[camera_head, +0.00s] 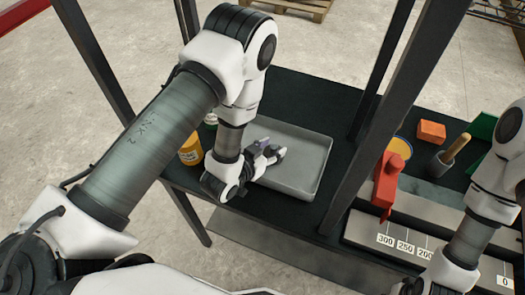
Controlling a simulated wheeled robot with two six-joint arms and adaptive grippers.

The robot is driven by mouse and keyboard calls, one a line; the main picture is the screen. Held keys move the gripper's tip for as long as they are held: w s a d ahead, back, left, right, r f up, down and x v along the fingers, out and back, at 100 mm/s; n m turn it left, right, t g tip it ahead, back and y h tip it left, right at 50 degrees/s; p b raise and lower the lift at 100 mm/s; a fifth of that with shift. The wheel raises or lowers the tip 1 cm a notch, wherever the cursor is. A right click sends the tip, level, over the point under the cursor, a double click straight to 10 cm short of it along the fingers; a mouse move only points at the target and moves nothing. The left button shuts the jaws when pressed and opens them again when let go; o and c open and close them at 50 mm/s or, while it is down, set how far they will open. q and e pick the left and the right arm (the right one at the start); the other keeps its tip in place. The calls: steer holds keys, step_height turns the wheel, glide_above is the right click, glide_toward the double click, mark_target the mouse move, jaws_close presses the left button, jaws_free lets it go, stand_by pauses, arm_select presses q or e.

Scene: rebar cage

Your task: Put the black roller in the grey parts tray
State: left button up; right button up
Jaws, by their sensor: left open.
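The grey parts tray (308,150) lies on the dark shelf, left of the middle upright post. My left gripper (276,154) is over the tray's left part, low down, with its fingers apart. I cannot make out the black roller; the left gripper and wrist hide part of the tray. My right arm comes down at the right edge, and its gripper end (412,286) is only partly in view at the bottom, so its fingers cannot be judged.
Dark posts frame the shelf. A yellow jar (190,151) stands left of my left wrist. To the right are a red tool (387,182), an orange block (431,131), a wooden-handled tool (452,152) and a numbered scale strip (405,247). A wooden pallet (300,8) lies behind.

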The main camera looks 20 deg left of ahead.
arm_select(q)
steer(key=shift+s+a+r+b, duration=0.15)
steer(key=shift+s+r+b, duration=0.15)
steer(key=shift+r, duration=0.05)
steer(key=b+v, duration=0.1)
steer(key=v, duration=0.5)
steer(key=shift+s+r+b, duration=0.1)
steer(key=shift+r+b, duration=0.05)
steer(key=shift+b, duration=0.2)
steer(key=p+v, duration=0.5)
steer(key=p, duration=0.1)
steer(key=shift+r, duration=0.15)
